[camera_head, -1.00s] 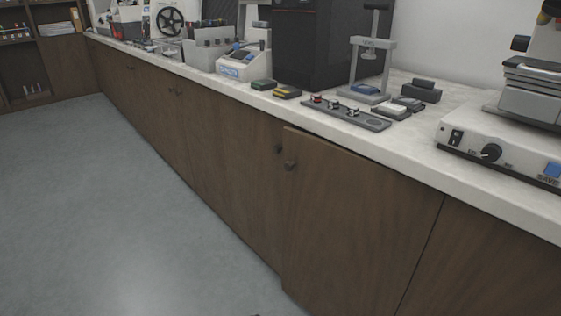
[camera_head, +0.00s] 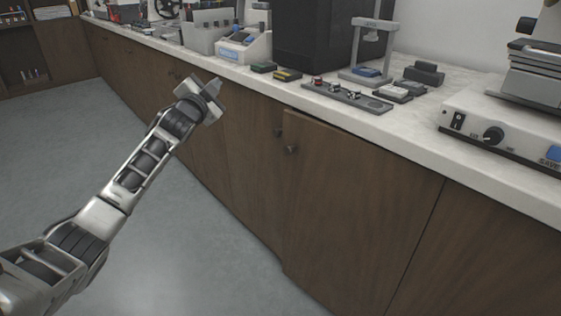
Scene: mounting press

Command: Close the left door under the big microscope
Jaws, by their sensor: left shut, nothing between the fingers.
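The brown cabinet door (camera_head: 350,210) below the counter stands slightly ajar. Its left edge sticks out a little from the cabinet front, and its right edge meets the neighbouring panel. Its dark round knob (camera_head: 291,149) is near the upper left corner. The microscope (camera_head: 540,75) is cut off by the right picture edge, on the counter to the right of the door. My left gripper (camera_head: 213,88) is shut and empty, raised in front of the cabinets, left of the knob and apart from the door. My right gripper is not in view.
The white counter (camera_head: 425,135) overhangs the doors and carries a control box (camera_head: 500,140), a grey strip with knobs (camera_head: 347,96), a small press stand (camera_head: 372,50) and a dark cabinet (camera_head: 310,45). Grey floor (camera_head: 190,260) before the cabinets is clear. Shelves stand far left.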

